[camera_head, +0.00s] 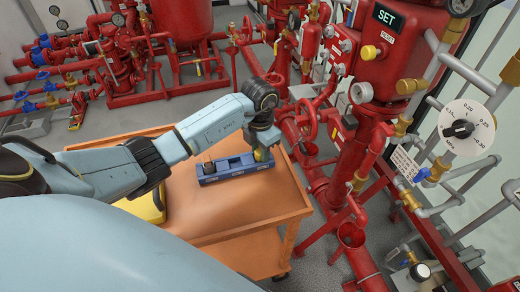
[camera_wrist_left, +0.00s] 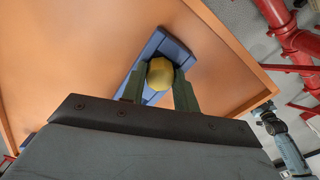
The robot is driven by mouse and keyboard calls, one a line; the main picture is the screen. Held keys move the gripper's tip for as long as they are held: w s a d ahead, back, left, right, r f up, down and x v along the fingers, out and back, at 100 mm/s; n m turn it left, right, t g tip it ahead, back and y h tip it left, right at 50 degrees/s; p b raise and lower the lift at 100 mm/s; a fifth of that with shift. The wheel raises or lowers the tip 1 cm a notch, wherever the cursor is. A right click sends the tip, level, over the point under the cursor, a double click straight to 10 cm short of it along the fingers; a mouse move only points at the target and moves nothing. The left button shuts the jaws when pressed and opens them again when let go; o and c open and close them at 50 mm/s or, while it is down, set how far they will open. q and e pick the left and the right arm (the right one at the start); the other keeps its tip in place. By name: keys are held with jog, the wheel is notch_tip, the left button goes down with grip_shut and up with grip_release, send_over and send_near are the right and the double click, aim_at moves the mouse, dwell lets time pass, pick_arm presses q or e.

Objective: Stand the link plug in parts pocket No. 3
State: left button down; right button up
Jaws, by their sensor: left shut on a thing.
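My left gripper (camera_head: 262,154) is shut on the yellow, brass-coloured link plug (camera_head: 261,155), at the right end of the blue parts tray (camera_head: 236,170). In the left wrist view the plug (camera_wrist_left: 160,73) shows as a rounded yellow top between the two green-grey fingers of the left gripper (camera_wrist_left: 160,84), with the tray (camera_wrist_left: 179,52) below and around it. The plug's lower end is hidden, so I cannot tell whether it touches the pocket floor. The tray has pockets in a row with small labels on its front. My right gripper is not clearly seen.
A dark part (camera_head: 209,167) stands in the tray's left pocket. The tray rests on an orange cart top (camera_head: 225,215), with a yellow case (camera_head: 148,206) to the left. Red pipes and valves (camera_head: 350,160) stand close beyond the cart's right edge. The front cart top is clear.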

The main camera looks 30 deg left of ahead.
pick_arm(q)
jog(key=shift+f, duration=0.15)
jog(key=c, duration=1.1)
grip_release()
jog(key=shift+o, duration=0.2)
notch_tip(320, 180, up, 12)
jog(key=shift+r+p, duration=0.25)
jog(key=shift+p, duration=0.15)
